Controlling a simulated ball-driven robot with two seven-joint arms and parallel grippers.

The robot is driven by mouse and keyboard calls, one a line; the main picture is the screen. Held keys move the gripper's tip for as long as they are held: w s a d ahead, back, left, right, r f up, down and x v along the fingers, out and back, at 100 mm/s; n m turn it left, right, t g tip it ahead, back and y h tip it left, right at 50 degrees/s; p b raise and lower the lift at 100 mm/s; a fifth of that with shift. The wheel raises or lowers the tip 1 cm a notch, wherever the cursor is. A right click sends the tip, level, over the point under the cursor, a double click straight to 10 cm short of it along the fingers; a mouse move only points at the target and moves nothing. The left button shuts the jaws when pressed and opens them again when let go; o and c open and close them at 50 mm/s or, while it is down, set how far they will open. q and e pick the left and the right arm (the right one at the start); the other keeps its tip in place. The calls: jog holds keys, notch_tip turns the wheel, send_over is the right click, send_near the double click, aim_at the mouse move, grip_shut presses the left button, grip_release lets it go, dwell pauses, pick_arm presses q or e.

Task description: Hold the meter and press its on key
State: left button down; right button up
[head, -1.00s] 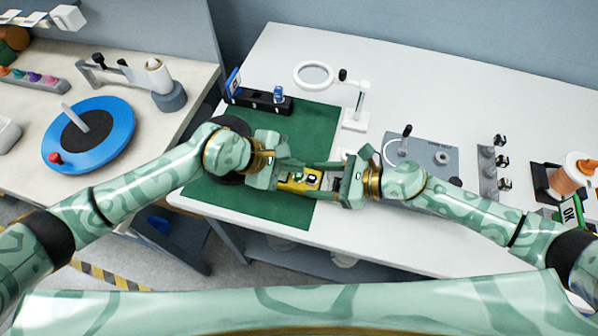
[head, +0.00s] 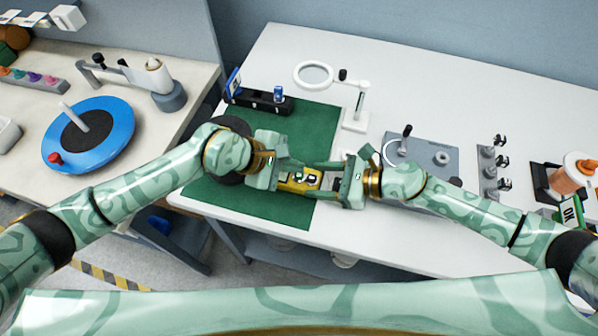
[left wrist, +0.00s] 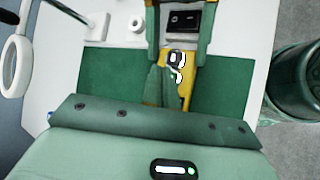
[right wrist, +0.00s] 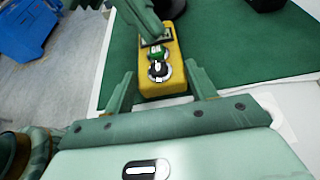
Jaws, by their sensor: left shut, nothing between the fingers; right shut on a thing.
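The meter (head: 300,187) is yellow with a dark and white round dial, held over the green mat (head: 285,212). It also shows in the left wrist view (left wrist: 186,88) and the right wrist view (right wrist: 160,86). My right gripper (head: 318,179) is shut on the meter, one finger on each side. My left gripper (left wrist: 160,84) is shut and empty, its fingertips over the meter's face beside the dial. In the right wrist view these fingers (right wrist: 153,32) cover part of the face near the screen.
A magnifier on a white stand (head: 355,118) and a black holder (head: 258,101) stand behind the mat. A grey plate with a crank (head: 425,152) lies to the right, near my right arm. A side bench with a blue disc (head: 88,135) is at the left.

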aim_at(294, 178)
pick_arm(q)
jog(key=shift+f, duration=0.15)
jog(key=shift+f, duration=0.25)
jog(key=shift+f, duration=0.4)
dwell(0.5)
dwell(0.4)
jog(key=shift+r, duration=0.8)
jog(key=shift+r, duration=0.1)
notch_tip(294, 178, up, 5)
jog(key=shift+f, duration=0.1)
dwell(0.6)
